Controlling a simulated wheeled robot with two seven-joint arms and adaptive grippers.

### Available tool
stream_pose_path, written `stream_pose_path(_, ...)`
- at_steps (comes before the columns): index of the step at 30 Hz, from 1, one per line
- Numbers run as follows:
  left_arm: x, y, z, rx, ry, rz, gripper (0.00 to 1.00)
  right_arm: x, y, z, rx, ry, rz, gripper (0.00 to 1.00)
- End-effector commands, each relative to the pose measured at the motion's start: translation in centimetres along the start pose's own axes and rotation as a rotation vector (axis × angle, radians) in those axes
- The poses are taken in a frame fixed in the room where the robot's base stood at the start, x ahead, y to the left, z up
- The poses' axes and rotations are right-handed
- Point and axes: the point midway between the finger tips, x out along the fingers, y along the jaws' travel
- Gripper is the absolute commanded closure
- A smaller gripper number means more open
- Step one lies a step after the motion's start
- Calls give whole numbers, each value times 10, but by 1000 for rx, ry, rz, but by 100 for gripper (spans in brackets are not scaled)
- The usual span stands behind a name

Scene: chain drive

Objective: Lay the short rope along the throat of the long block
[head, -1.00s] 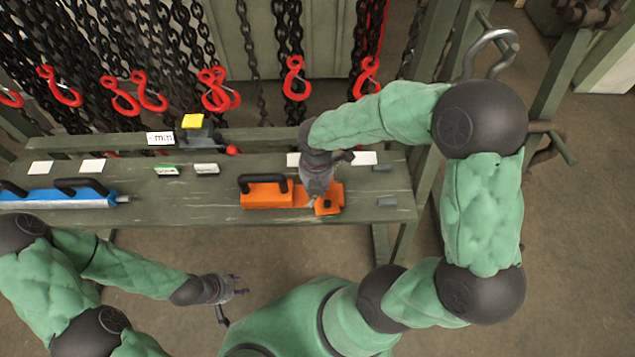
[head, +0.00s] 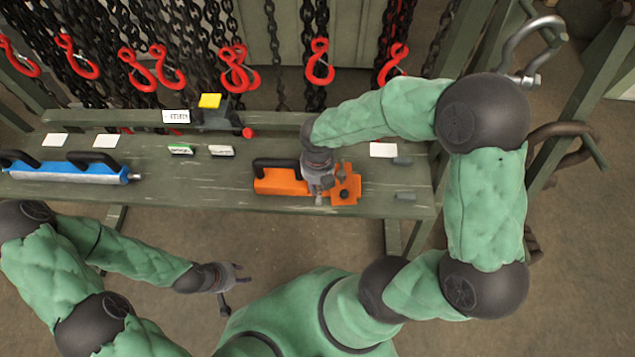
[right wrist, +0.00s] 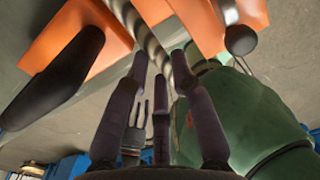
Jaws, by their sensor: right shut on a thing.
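The long blue block (head: 70,173) with two black handles lies on the bench at the left, cut by the picture edge. A shorter orange block (head: 282,183) with a black handle lies near the bench's right end. My right gripper (head: 321,197) is over the orange block, at the gap before its right part. In the right wrist view a grey ribbed strip (right wrist: 148,40), which looks like the short rope, runs from the orange parts down between the fingers. My right gripper is shut on it; the fingers hide part of it. My left gripper (head: 232,287) is open and empty, in front of the bench.
The green bench (head: 215,190) also holds a device with a yellow top (head: 209,101), a small display (head: 176,116), white cards and small grey pieces (head: 405,196). Chains with red hooks (head: 320,62) hang behind. The bench middle is fairly clear.

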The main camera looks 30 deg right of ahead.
Motion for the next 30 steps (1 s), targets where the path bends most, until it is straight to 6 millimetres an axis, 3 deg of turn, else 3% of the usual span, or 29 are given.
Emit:
stream_pose_path(16, 47, -17, -2, 0, 0, 0, 60, 47, 0, 0, 1, 0, 0, 100)
stream_pose_path(30, 52, -18, -2, 0, 0, 0, 60, 52, 0, 0, 1, -1, 0, 100)
